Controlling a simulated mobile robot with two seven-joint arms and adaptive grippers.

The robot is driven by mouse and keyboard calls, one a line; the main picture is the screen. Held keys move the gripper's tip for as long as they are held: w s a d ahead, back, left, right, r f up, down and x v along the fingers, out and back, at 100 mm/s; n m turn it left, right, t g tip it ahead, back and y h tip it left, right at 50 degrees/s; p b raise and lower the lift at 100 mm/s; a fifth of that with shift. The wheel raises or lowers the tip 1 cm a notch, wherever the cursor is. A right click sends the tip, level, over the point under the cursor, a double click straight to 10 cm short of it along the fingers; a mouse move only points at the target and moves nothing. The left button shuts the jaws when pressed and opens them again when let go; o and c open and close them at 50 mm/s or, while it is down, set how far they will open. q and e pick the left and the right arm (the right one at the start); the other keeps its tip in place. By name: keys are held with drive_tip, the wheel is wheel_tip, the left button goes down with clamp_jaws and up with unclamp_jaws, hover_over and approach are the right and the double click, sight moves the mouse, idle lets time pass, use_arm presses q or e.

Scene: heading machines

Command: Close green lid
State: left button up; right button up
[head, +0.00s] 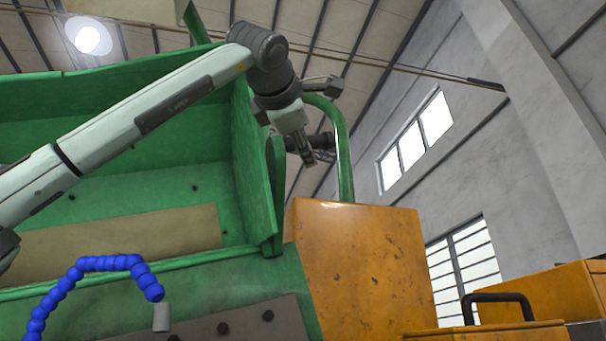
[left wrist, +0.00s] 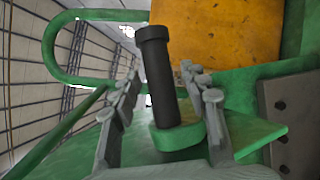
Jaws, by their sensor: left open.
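The green machine housing (head: 110,115) fills the left of the head view, its inside open towards me. A narrow green plate (head: 273,190) stands at its right edge; I cannot tell for sure which panel is the lid. My left gripper (head: 306,152) is open, pointing down beside the housing's right wall. In the left wrist view, a dark cylindrical handle (left wrist: 158,80) stands on a green part (left wrist: 178,136) and shows between the open fingers of my left gripper (left wrist: 170,92). I cannot tell whether the fingers touch it. My right gripper is in neither view.
A green tube rail (head: 345,150) curves up behind the gripper. A worn orange cabinet (head: 360,265) stands right of the housing. A blue jointed hose (head: 105,263) is in front. An orange box with a black handle (head: 500,298) is at lower right.

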use_arm(q)
drive_tip(key=s+a+f, duration=0.1)
drive_tip(key=s+a, duration=0.1)
drive_tip(key=s, duration=1)
drive_tip(key=shift+f, duration=0.15)
drive_tip(key=shift+w, duration=0.1)
